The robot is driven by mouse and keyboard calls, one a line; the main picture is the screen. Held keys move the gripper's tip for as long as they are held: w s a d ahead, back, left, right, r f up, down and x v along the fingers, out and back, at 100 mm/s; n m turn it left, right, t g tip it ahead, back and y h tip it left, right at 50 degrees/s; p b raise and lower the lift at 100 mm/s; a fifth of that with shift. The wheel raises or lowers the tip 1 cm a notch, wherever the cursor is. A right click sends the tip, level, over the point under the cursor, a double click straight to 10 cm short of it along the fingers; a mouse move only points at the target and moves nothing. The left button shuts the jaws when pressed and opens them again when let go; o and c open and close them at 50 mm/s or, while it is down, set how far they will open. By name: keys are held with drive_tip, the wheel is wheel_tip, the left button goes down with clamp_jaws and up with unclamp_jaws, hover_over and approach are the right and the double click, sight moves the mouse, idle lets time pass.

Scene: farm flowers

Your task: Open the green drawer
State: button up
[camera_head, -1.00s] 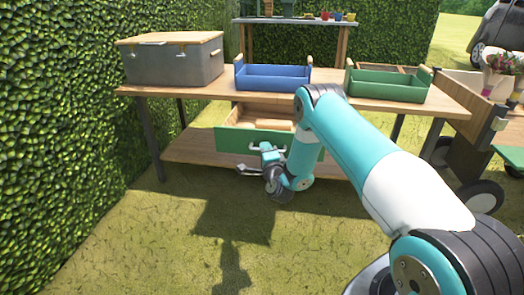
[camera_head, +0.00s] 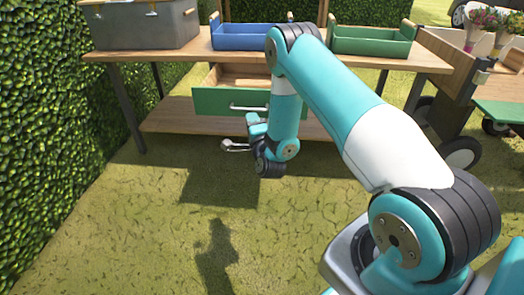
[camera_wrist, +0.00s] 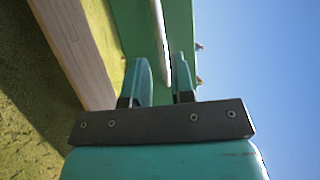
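The green drawer (camera_head: 212,102) is under the worktable and stands pulled out, with its bare wooden inside showing behind the green front. Its pale bar handle (camera_head: 248,107) runs along the front, partly hidden by my arm. Nothing is held.
On the worktable (camera_head: 435,62) are a grey chest (camera_head: 150,28), a blue tray (camera_head: 240,42) and a green tray (camera_head: 370,48). A lower shelf (camera_head: 180,118) runs under the drawer. A wheeled cart is at right, a hedge at left. The grass in front is clear.

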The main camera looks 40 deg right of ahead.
drive_tip(key=b+v, duration=1.1)
drive_tip(key=b, duration=0.1)
drive_tip(key=shift+r, duration=0.1)
idle(0.4)
